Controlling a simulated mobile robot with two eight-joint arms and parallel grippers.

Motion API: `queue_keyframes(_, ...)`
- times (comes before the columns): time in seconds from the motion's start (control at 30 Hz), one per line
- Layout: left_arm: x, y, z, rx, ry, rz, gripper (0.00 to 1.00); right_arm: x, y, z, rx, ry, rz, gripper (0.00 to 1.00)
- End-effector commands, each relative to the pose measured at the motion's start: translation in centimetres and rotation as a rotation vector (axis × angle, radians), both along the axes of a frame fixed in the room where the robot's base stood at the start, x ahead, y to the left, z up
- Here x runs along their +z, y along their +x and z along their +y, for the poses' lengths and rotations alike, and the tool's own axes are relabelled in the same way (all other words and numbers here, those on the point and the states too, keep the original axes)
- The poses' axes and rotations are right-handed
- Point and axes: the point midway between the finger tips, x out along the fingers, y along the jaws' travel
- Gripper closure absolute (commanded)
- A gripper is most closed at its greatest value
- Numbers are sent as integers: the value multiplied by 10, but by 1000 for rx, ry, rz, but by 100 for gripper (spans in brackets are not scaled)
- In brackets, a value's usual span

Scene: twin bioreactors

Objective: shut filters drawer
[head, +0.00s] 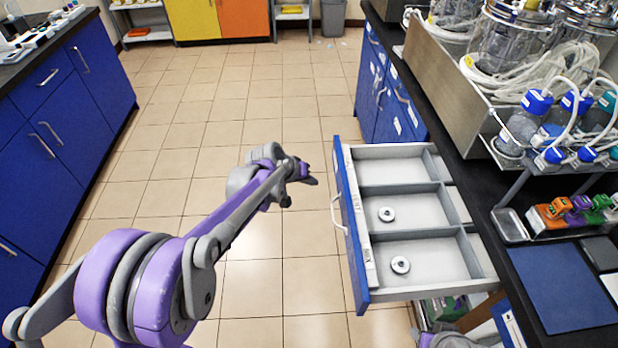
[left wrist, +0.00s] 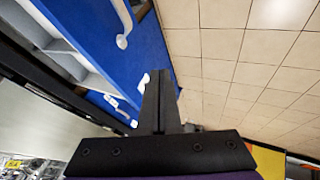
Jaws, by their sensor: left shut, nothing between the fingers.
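The filters drawer (head: 410,213) is pulled out from under the right-hand bench. It has a blue front (head: 349,235) with a pale bar handle (head: 338,215), and grey compartments inside. Two small white round filters (head: 400,265) lie in separate compartments. My left gripper (head: 308,178) is in the aisle, left of the drawer front and apart from it, with its fingers shut and empty. In the left wrist view the shut fingers (left wrist: 160,100) show beside the blue drawer front (left wrist: 115,50) and its handle (left wrist: 122,22). My right gripper is not in view.
Blue cabinets (head: 60,120) line the left. The tiled floor (head: 190,120) between is clear. A grey bin (head: 333,18) stands far back.

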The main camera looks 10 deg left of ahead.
Motion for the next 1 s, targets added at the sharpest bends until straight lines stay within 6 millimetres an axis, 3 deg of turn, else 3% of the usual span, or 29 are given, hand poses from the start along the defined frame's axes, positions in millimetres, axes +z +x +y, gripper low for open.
queue_keyframes(0.23, -44, 27, -19, -3, 0, 1, 100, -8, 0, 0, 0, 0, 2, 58)
queue_keyframes(0.5, -40, 36, -51, -2, 1, 1, 100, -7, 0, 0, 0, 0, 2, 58)
queue_keyframes(1.0, -40, 37, -56, -1, 1, 1, 100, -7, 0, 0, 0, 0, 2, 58)
